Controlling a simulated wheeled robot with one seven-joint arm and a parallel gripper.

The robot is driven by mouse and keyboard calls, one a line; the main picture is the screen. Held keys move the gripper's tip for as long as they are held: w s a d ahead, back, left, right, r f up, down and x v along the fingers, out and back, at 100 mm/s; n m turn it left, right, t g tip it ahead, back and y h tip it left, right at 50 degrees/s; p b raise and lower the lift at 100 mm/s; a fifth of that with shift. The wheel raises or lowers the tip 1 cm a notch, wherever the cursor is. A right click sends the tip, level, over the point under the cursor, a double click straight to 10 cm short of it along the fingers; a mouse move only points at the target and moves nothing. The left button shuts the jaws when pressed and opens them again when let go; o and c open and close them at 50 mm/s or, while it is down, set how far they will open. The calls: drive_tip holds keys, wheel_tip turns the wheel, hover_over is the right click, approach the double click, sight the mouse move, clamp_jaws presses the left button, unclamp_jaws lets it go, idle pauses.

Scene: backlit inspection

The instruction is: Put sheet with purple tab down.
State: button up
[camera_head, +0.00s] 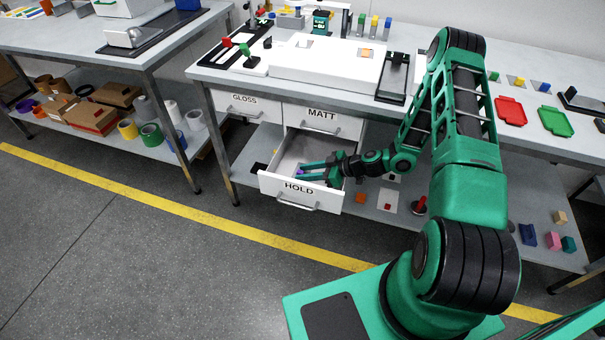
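The drawer labelled HOLD (299,188) is pulled out below the table. My gripper (301,171) reaches into it from the right, with its two green fingers pointing left and a gap between them. A small purple patch, likely the purple tab (305,171), shows at the fingers. The view is too small to tell whether the fingers grip it or stand apart from it. The sheet itself cannot be made out clearly against the pale drawer floor.
The GLOSS (244,104) and MATT (318,119) drawers are above HOLD. A white light panel (326,66) and trays occupy the tabletop. The floor in front is clear.

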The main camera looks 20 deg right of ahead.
drive_tip(key=v, duration=1.2)
drive_tip(key=shift+f, duration=0.1)
drive_tip(key=s+d+r+m+g+h, duration=0.3)
drive_tip(key=s+d+r+h, duration=0.1)
drive_tip(key=s+r, duration=0.5)
drive_tip(key=s+d+r+m+g+h, duration=0.35)
drive_tip(key=s+r, duration=0.25)
drive_tip(key=r, duration=0.5)
drive_tip(key=s+r+m+h, duration=0.1)
drive_tip(key=s+r+m, duration=0.4)
drive_tip(key=s, duration=0.3)
drive_tip(key=s+d+r+m+h, duration=0.1)
drive_tip(key=s+r+m, duration=0.4)
drive_tip(key=s+r, duration=0.2)
drive_tip(key=shift+s+m+g, duration=0.35)
drive_tip(key=shift+s+g, duration=0.1)
drive_tip(key=shift+s, duration=0.55)
drive_tip(key=shift+d, duration=0.2)
